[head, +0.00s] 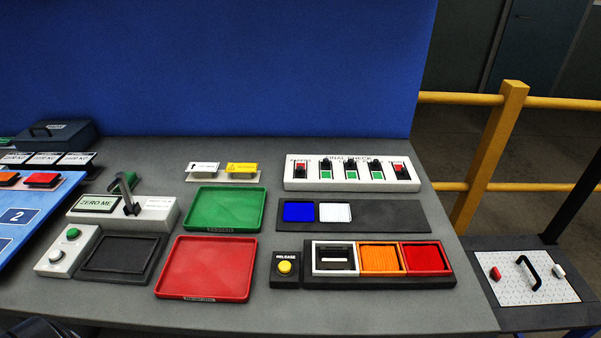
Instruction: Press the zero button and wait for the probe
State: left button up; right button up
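A white button box (68,250) stands at the front left of the grey bench, with a green button (73,233) and a pale button (56,255) on top. I cannot read labels on them. Behind it is a light grey unit (155,208) whose display (97,203) reads "ZERO ME". A black square plate or tray (118,258) lies in front, empty. Neither gripper shows; a dark shape at the bottom left edge cannot be made out.
A green tray (225,208) and red tray (205,267) are empty. A yellow release button (285,267) stands beside a rack of coloured blocks (380,283). A switch panel (350,173) stands behind. A blue board (20,216) lies left; a yellow rail (490,150) is at right.

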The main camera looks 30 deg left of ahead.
aim_at(55, 254)
jog(key=u, duration=2.15)
